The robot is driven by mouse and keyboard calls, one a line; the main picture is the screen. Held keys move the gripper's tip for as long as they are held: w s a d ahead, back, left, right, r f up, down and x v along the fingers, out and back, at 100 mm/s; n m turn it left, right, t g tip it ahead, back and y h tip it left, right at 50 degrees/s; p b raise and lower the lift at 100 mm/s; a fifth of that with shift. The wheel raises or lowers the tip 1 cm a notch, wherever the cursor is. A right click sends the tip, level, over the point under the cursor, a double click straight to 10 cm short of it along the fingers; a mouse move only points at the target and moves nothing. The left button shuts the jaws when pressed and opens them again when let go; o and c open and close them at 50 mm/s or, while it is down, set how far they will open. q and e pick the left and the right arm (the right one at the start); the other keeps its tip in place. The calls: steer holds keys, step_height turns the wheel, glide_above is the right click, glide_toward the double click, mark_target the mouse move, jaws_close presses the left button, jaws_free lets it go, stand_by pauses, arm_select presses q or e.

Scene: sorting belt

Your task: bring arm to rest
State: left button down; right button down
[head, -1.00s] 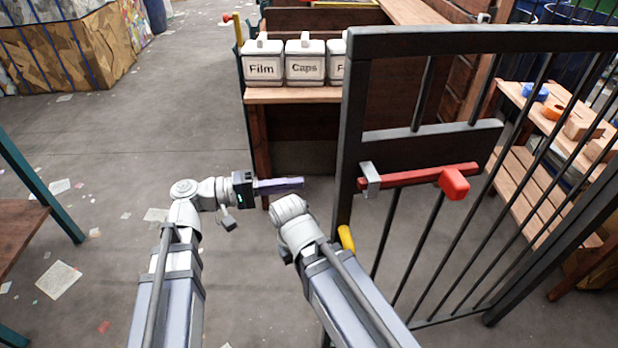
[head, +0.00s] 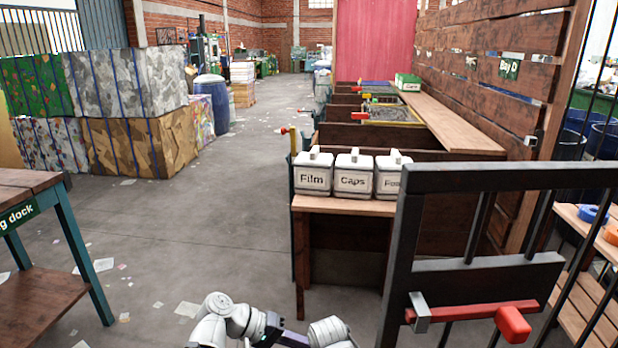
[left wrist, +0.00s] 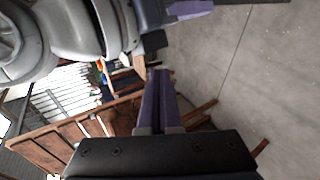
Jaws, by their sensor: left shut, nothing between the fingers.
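My left gripper (head: 293,340) shows at the bottom edge of the head view, partly cut off.
A dark barred gate (head: 398,270) with a red latch (head: 470,311) stands close at the right. Bins labelled Film (head: 313,177) and Caps (head: 353,177) sit on a wooden bench (head: 325,204) ahead. A teal-legged table (head: 85,258) is at left. Open floor (head: 200,225) lies between.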

arm_select(q)
steer(key=a+f+y, duration=0.5)
steer(key=a+y, duration=0.1)
steer(key=a, duration=0.3)
steer(key=a+f+y, duration=0.6)
steer(key=a, duration=0.2)
steer(key=s+d+m+y, duration=0.1)
steer(key=s+d+m, duration=0.4)
steer(key=d, duration=0.6)
step_height(320, 180, up, 18)
steer(key=s+p, duration=0.1)
steer(key=p, duration=1.6)
steer(key=shift+s+n+g+p, duration=0.3)
steer(key=shift+s+n, duration=0.05)
steer(key=shift+n, duration=0.05)
